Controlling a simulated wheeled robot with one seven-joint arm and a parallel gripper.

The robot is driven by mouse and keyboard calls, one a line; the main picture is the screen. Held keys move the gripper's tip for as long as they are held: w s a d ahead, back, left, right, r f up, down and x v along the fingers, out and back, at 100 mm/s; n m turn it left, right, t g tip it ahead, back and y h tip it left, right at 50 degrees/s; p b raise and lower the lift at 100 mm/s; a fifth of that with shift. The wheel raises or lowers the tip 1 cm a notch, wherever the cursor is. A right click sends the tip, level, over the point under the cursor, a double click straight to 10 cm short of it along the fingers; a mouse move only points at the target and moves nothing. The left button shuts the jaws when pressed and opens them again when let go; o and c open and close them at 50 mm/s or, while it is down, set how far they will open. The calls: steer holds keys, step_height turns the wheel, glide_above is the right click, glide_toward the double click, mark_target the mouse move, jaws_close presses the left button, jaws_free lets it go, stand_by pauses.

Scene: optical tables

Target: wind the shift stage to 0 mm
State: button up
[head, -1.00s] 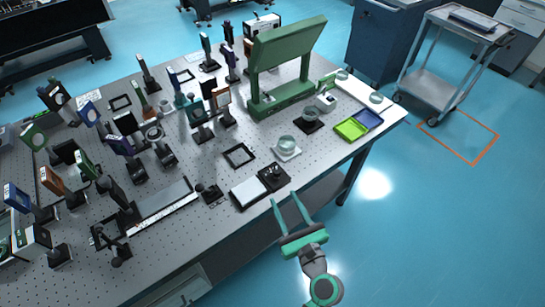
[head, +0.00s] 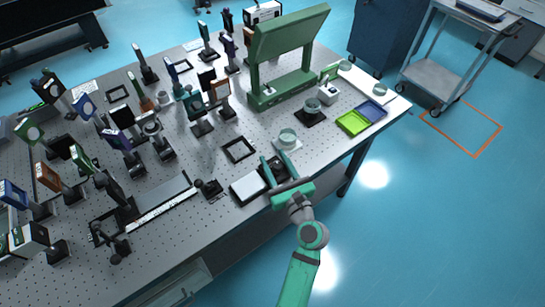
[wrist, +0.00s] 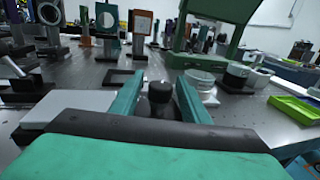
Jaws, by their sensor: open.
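A long grey rail (head: 172,199) with a white scale strip (head: 165,211) along its front edge looks like the shift stage. A dark mount stands at its left end, and a small black knob unit (head: 209,188) sits by its right end. The scale is too small to read. My gripper (head: 275,158) is open at the table's front edge, over a black block beside a white plate (head: 248,187). In the wrist view my gripper (wrist: 160,80) has a black round knob (wrist: 159,97) between its fingers, with gaps at both sides. The fingers partly hide the block in the head view.
Glass dishes (head: 287,138) stand just behind my gripper. A green frame (head: 284,52) and green and blue trays (head: 353,123) are farther back right. An empty black frame (head: 239,149) lies behind the white plate. Mounted optics crowd the left.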

mark_target(273, 169)
steer(key=shift+x, duration=0.85)
steer(key=shift+c, duration=0.7)
steer(key=c, duration=0.9)
steer(key=shift+s+a+n+g+y, duration=0.15)
steer(key=shift+n+g+y, duration=0.2)
steer(key=shift+y, duration=0.25)
